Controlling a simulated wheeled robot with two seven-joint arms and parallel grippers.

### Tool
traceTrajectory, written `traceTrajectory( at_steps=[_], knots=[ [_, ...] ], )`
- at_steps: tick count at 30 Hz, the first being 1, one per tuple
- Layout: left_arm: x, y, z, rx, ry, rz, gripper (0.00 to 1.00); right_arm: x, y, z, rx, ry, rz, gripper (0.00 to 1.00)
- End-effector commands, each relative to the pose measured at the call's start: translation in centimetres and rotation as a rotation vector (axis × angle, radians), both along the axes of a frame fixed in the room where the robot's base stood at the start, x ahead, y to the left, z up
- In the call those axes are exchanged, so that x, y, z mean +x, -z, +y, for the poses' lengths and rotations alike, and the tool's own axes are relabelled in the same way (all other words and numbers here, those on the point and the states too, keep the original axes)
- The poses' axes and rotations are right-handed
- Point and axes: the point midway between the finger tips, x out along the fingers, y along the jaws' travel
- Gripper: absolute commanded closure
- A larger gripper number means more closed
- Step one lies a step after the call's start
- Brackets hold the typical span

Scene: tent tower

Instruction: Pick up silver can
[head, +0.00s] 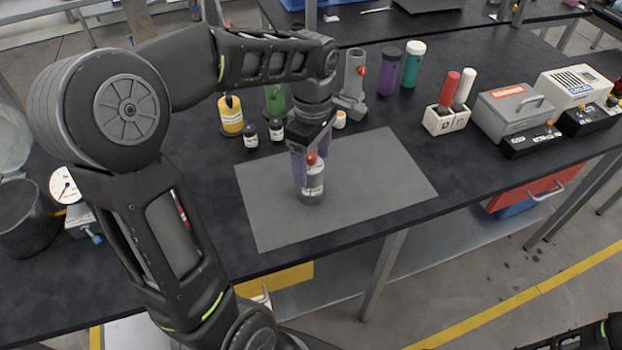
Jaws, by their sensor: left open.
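The silver can (312,187) stands upright on a grey mat (385,180) on the dark bench. It has a red top and a pale label. My left gripper (311,168) points down over the can, with its purple-tinted fingers open on either side of its upper part. I cannot tell whether a finger touches the can. The gripper body hangs just above the red top. My right gripper is not in view.
Behind the mat stand small dark bottles (250,135), a yellow bottle (231,115), a grey tube holder (354,85), and purple (388,72) and teal (413,65) bottles. Right are a two-handled holder (446,122) and a grey box (513,110). The mat's right side is clear.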

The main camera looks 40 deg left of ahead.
Motion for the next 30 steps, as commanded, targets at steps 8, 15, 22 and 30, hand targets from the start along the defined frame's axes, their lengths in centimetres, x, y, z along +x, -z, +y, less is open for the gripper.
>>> traceTrajectory(
  at_steps=[8, 15, 22, 30],
  knots=[
    [0.0, 3.8, 0.3, 0.000, -0.001, 0.003, 0.25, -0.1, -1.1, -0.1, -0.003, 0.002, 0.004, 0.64],
    [0.0, 4.4, 0.3, 0.000, -0.001, 0.000, 0.25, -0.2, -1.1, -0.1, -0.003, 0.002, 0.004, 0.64],
    [0.0, 4.4, 0.3, 0.000, 0.000, 0.000, 0.25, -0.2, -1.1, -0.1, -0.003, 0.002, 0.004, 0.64],
    [0.0, 4.4, 0.3, 0.000, 0.000, 0.000, 0.29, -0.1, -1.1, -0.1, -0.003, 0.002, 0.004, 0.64]
  ],
)
